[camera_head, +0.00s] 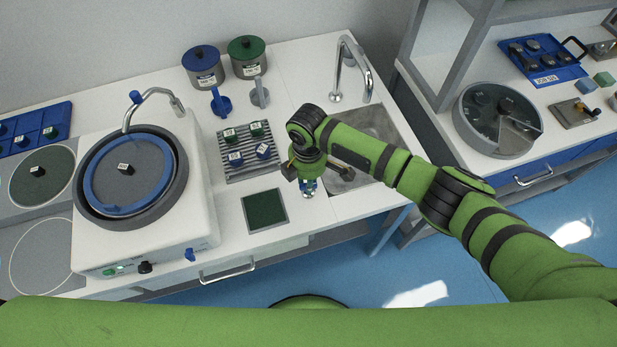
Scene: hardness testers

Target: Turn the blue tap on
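On the polishing machine at the left, a curved metal tap (150,98) rises behind the round bowl. A small blue handle (135,97) sits at its bend, and its spout ends over the bowl's rim. I cannot see any water flowing from it. My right gripper (308,188) points down near the sink's front left corner, well to the right of the tap. My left gripper is out of view; a green arm link of mine crosses the bottom.
The polishing machine (205,215) has a blue knob (190,254) on its front. A rack (240,168) of small samples and a dark green pad (264,210) lie between machine and gripper. Lidded pots (203,72) stand behind. A sink faucet (350,70) stands at the back.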

